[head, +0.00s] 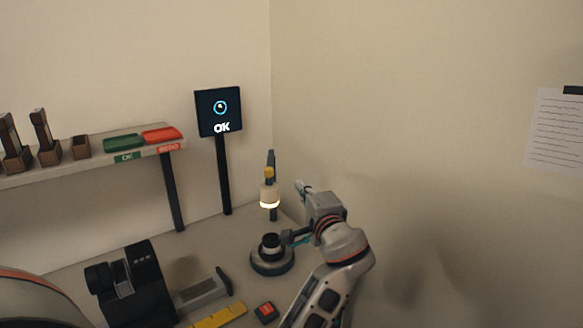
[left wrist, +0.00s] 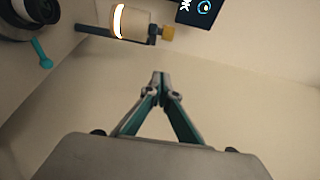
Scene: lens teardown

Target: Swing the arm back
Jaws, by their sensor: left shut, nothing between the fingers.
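A stand with a round black base (head: 271,255) sits on the table near the corner, with a dark ring-shaped part on top. A teal lever (left wrist: 42,52) sticks out beside this part in the left wrist view. Behind the base, a cream lamp head (head: 269,194) with a glowing band and yellow knob is on a dark post; it also shows in the left wrist view (left wrist: 132,22). My left gripper (head: 299,185) is shut and empty, to the right of the lamp and apart from it. Its fingertips meet in the left wrist view (left wrist: 160,76). My right gripper is not in view.
A screen (head: 219,112) reading OK stands behind. A shelf (head: 100,161) holds a green tray (head: 124,142), a red tray (head: 162,134) and brown holders. A black device (head: 135,285), a yellow bar (head: 219,316) and a small dark red-topped block (head: 266,312) lie in front. The wall is close on the right.

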